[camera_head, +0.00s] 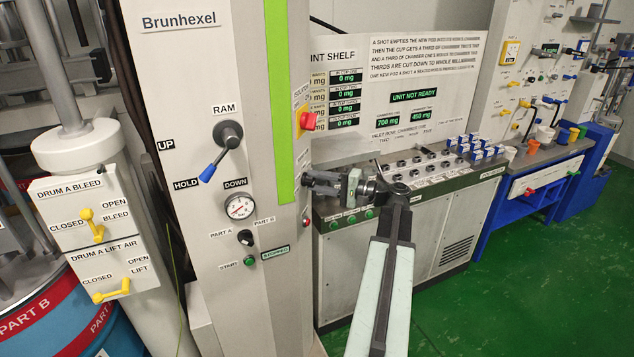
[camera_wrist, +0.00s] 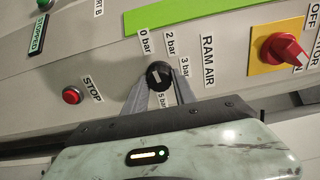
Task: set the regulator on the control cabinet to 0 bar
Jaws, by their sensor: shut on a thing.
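The control cabinet (camera_head: 212,60) is a tall grey column marked Brunhexel. Its regulator, a small black knob (camera_wrist: 159,74) labelled RAM AIR, shows in the wrist view with 0, 2, 3 and 5 bar marks around it. My gripper (camera_wrist: 160,88) has a finger on either side of the knob and is shut on it. I cannot tell surely which mark the knob points at. In the head view my gripper (camera_head: 308,181) is at the cabinet's right side face, and the knob is hidden there.
A red rotary switch (camera_wrist: 284,52) on a yellow plate and a red STOP button (camera_wrist: 72,95) flank the knob. The cabinet front has a blue RAM lever (camera_head: 213,165) and a gauge (camera_head: 240,206). A low console (camera_head: 400,265) stands behind my arm. Green floor is free at right.

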